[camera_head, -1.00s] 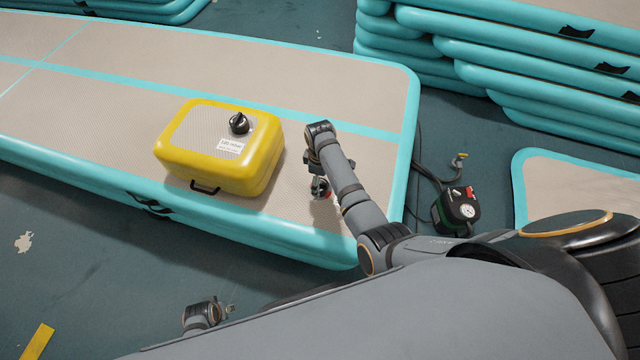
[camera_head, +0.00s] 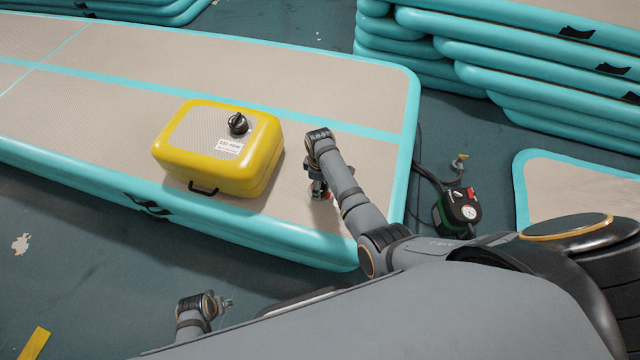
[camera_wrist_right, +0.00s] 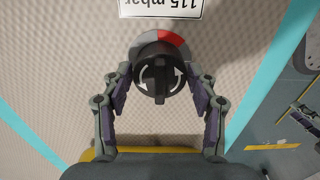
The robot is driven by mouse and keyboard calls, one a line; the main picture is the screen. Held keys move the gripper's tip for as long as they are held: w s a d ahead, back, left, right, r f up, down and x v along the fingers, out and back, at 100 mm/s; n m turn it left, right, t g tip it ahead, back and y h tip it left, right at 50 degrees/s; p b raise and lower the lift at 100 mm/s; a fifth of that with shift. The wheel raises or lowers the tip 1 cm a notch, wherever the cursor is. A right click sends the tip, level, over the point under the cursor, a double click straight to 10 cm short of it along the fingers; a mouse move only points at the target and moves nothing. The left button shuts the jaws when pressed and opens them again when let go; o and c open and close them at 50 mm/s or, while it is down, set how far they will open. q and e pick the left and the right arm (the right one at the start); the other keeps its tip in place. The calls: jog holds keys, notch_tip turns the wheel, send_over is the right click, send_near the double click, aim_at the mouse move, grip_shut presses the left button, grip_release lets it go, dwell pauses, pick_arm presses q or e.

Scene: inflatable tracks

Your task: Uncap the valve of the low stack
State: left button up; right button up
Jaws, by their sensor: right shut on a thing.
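The low mat (camera_head: 345,90), beige with teal edges, lies flat across the head view. Near its right end my right gripper (camera_head: 319,193) points down onto its valve, mostly hidden there by the gripper. In the right wrist view, a round black valve cap (camera_wrist_right: 158,80) with a raised bar and white arrows sits between the fingers of my right gripper (camera_wrist_right: 158,88), which are shut on it. A grey and red ring (camera_wrist_right: 172,43) shows beyond the cap, beside an upside-down label (camera_wrist_right: 160,7) reading 115 mbar. My left gripper (camera_head: 224,303) is low over the floor, small, its jaws unclear.
A yellow block (camera_head: 215,145) with its own black knob (camera_head: 238,123) and label stands on the mat, left of my right gripper. A green and black pump (camera_head: 459,209) with a gauge is on the floor to the right. A taller mat stack (camera_head: 480,55) stands behind.

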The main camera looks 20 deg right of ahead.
jog(key=shift+r+n+p, duration=0.15)
jog(key=shift+n+p, duration=0.15)
jog(key=shift+p, duration=0.15)
jog(key=shift+n+p, duration=0.75)
jog(key=shift+n, duration=0.35)
jog(key=shift+n+p, duration=0.45)
jog(key=shift+n, duration=0.75)
